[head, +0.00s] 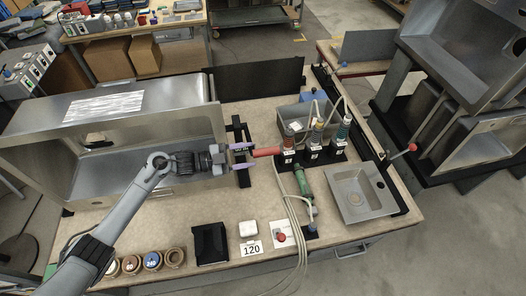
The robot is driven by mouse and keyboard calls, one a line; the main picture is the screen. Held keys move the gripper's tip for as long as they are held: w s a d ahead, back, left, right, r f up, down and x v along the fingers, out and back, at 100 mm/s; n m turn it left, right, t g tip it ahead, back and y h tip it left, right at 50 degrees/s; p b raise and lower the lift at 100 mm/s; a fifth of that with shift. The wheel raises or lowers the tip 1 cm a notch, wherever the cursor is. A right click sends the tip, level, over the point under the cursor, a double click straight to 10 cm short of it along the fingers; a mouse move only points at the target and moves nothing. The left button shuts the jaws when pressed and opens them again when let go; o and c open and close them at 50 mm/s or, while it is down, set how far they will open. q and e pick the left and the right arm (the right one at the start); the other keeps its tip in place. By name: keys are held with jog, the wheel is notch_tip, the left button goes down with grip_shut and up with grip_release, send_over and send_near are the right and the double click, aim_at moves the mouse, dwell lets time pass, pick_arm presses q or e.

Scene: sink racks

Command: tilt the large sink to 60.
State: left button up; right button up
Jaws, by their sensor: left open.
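The large steel sink (195,112) lies on its side at the left of the workbench, its open side facing the front. A white printed sheet is on its upper face. My left gripper (254,156) is in front of the sink's right end, its purple fingers apart. A red cylindrical handle (267,152) points toward the fingers, its left end close to their tips; I cannot tell whether they touch. A black bracket (240,178) stands behind the gripper, partly hidden by it. My right gripper is not in view.
A small square sink (349,206) lies on the right. Large steel sinks (455,50) stand at far right.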

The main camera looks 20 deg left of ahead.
aim_at(263, 152)
pick_arm(q)
jog(key=shift+p+x, duration=0.3)
jog(key=shift+x, duration=2.6)
jog(key=shift+c, duration=0.3)
jog(key=shift+f, duration=0.1)
grip_shut()
